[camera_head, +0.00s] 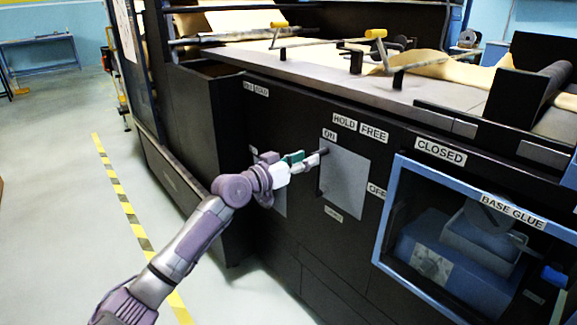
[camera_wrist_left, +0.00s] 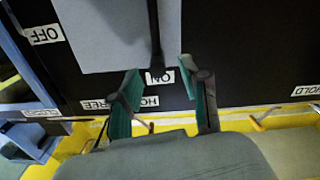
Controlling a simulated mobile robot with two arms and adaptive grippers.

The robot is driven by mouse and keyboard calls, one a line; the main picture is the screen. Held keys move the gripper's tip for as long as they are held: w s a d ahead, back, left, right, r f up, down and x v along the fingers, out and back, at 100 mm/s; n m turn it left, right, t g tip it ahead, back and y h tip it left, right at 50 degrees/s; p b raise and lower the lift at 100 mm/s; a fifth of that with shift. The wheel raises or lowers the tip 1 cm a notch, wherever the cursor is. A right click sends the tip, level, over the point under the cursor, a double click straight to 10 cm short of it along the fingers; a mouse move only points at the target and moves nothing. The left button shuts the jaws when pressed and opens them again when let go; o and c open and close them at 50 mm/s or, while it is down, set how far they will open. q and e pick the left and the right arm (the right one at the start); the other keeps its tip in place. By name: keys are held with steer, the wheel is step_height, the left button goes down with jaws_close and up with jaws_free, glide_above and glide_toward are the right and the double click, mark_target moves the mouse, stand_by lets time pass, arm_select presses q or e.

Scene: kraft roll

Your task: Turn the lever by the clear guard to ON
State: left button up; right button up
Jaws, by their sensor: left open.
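The lever shows as a dark bar (camera_wrist_left: 154,32) over a grey plate (camera_head: 345,178) on the black machine front. In the left wrist view, which is upside down, its end is at the ON label (camera_wrist_left: 160,76). In the head view, the ON label (camera_head: 329,134) is at the plate's top and the OFF label (camera_head: 377,191) at its right. My left gripper (camera_head: 323,153) is at the plate's upper left; its open green-padded fingers (camera_wrist_left: 163,100) are on either side of the lever's end line. Contact cannot be told. The blue-framed clear guard (camera_head: 391,210) is to the right.
HOLD and FREE labels (camera_head: 359,129) are above the plate, and a CLOSED label (camera_head: 440,151) is above the guard. Another grey plate (camera_head: 279,200) is partly behind my left gripper. Yellow-handled levers (camera_head: 376,34) stand on the machine top. Open floor (camera_head: 60,200) lies left.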

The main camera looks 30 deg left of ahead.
arm_select(q)
steer(key=v, duration=0.6)
steer(key=shift+s, duration=0.2)
